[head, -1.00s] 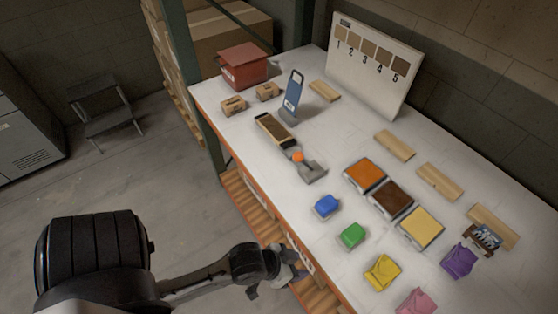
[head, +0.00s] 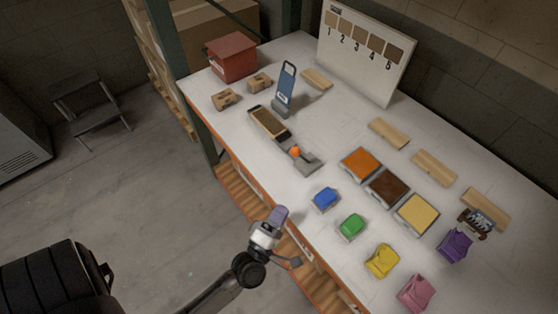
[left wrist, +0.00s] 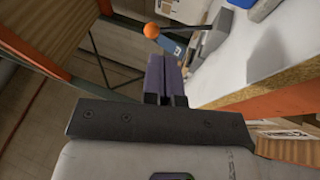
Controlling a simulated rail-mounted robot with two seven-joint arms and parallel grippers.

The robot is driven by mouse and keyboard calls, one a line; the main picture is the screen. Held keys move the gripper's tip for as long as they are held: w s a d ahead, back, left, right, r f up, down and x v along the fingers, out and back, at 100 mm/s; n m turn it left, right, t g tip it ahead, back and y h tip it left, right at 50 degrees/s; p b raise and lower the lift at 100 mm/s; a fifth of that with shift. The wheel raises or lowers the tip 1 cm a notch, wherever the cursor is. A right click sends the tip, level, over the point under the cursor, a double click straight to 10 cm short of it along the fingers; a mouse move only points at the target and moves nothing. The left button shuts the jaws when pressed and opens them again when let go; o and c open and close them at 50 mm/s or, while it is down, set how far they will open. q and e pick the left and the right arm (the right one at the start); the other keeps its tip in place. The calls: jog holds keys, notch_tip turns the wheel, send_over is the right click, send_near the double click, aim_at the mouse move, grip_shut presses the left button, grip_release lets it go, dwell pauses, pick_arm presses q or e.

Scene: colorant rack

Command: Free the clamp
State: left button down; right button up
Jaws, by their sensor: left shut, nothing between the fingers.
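The clamp (head: 309,164) is a grey piece with an orange ball knob (head: 295,152) near the front edge of the white table. Beside it lies a dark-framed board with a tan face (head: 268,122). I cannot tell how the clamp grips this board. My left gripper (head: 279,214) is at the table's front edge, apart from the clamp and to its lower left. Its purple-grey fingers (left wrist: 165,78) are shut and empty. In the left wrist view the orange knob (left wrist: 151,30) on a dark lever appears just beyond the fingertips. My right gripper is out of view.
Blue (head: 325,198), green (head: 351,224) and yellow (head: 382,260) items lie along the front edge. Three colour trays (head: 387,187) sit right of the clamp. A blue upright panel (head: 286,83) and a red box (head: 233,57) stand behind. A green rack post (head: 181,62) rises at left.

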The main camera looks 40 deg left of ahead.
pick_arm(q)
jog(key=shift+s+a+f+n+g+y, duration=0.1)
jog(key=shift+s+a+n+g+y, duration=0.1)
jog(key=shift+a+n+y, duration=0.3)
jog(key=shift+s+a+f+n+g+y, duration=0.1)
jog(key=shift+s+a+n+y, duration=0.1)
jog(key=shift+n+y, duration=0.5)
jog(key=shift+s+a+n+g+y, duration=0.1)
jog(key=shift+s+a+n+y, duration=0.15)
jog(key=shift+n+y, duration=0.3)
jog(key=shift+w, duration=0.1)
jog(key=p, duration=0.2)
send_near(295, 151)
jog(key=w+a, duration=0.2)
jog(key=w, duration=0.2)
jog(key=shift+x, duration=1.1)
